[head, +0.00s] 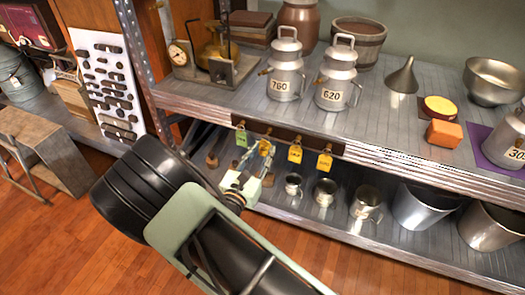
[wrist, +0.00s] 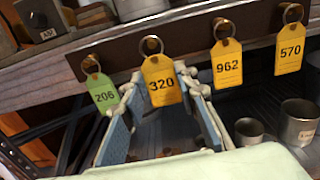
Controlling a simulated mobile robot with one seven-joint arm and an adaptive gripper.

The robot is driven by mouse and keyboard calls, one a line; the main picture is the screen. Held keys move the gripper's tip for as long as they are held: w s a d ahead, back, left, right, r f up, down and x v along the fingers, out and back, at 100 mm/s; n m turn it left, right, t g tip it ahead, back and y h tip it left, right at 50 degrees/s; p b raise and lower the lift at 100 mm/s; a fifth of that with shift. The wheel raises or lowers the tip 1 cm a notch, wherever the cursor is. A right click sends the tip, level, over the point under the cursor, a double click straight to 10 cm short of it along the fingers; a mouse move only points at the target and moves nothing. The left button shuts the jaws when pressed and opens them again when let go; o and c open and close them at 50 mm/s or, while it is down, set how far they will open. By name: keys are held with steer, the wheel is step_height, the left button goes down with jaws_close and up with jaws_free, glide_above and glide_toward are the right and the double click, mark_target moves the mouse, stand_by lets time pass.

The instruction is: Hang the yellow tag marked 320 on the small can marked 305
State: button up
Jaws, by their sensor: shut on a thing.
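The yellow tag marked 320 (wrist: 162,82) hangs by its ring at the rail under the upper shelf, between a green tag and another yellow tag. My gripper (head: 264,150) is at this rail, its fingers on either side of the tag, shut on it. The fingers (wrist: 160,84) also show in the wrist view, with the tag's number facing the camera. A small metal can (head: 510,140), its label partly cut off and starting with 30, stands at the right edge of the head view on a purple mat (head: 493,152).
The green tag 206 (wrist: 103,93) hangs close on the left; yellow tags 962 (wrist: 227,63) and 570 (wrist: 289,50) hang to the right. Cans 760 (head: 286,66) and 620 (head: 337,75), a funnel (head: 403,78) and an orange block (head: 444,134) stand on the upper shelf. Cups and buckets stand below.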

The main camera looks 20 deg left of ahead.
steer(key=shift+s+a+r+p, duration=0.15)
steer(key=shift+s+p, duration=0.1)
steer(key=shift+s, duration=0.25)
steer(key=shift+s+d+r+p, duration=0.1)
steer(key=shift+s+r+p, duration=0.15)
steer(key=shift+s, duration=0.2)
steer(key=shift+s+a+r+p, duration=0.1)
steer(key=shift+s+p, duration=0.2)
steer(key=shift+s, duration=0.5)
stand_by(0.3)
